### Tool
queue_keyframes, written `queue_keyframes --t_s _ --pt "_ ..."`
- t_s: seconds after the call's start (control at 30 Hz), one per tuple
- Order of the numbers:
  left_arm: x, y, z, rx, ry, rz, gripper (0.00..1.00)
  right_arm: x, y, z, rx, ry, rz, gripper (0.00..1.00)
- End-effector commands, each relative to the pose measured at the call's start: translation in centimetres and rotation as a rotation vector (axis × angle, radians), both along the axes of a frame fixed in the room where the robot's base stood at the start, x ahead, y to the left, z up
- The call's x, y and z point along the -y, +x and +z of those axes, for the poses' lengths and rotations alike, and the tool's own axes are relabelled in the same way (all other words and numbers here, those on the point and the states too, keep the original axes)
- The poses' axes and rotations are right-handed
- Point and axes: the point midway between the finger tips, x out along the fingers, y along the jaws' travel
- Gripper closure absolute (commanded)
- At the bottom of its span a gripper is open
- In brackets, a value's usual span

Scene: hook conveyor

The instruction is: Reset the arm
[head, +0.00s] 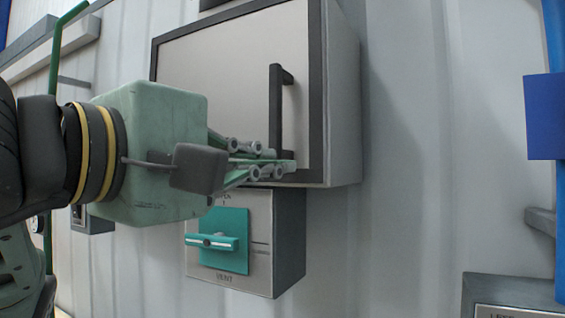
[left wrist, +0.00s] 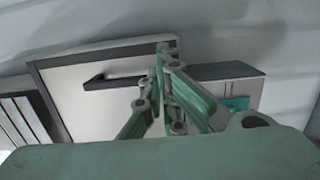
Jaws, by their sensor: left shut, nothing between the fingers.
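My left gripper (head: 285,166) is a pale green gripper whose arm comes in from the left in the head view. Its fingers are closed together and hold nothing. The fingertips overlap the lower part of the cabinet's dark handle (head: 276,90) in the picture; I cannot tell whether they touch it. In the left wrist view the fingers (left wrist: 163,50) also show closed, in front of the cabinet door (left wrist: 90,110), with the handle (left wrist: 98,80) to their left. My right gripper is not in view.
A wall cabinet (head: 343,100) with a dark frame hangs on the white corrugated wall (head: 430,120). Below it is a grey switch box (head: 289,240) with a teal lever (head: 212,243). A blue panel (head: 545,115) is at the right. The wall between is clear.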

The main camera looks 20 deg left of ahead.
Motion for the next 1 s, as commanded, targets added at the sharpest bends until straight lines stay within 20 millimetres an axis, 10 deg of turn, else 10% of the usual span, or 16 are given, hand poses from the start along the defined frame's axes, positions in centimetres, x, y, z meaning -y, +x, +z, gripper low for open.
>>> queue_keyframes --t_s 0.43,0.63,0.8,1.0 --pt "1.1 -1.3 -1.0 -0.028 0.003 -0.056 1.00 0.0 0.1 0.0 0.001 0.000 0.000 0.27" --pt "9.9 -0.5 -7.1 -0.217 -0.059 -0.436 1.00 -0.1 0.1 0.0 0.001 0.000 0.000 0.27" --pt "17.3 -4.2 -11.5 -0.456 -0.269 -0.860 1.00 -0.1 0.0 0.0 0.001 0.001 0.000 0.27" --pt "20.3 -9.3 -11.3 -0.739 -0.693 -1.280 1.00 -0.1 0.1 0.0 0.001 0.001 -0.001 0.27"
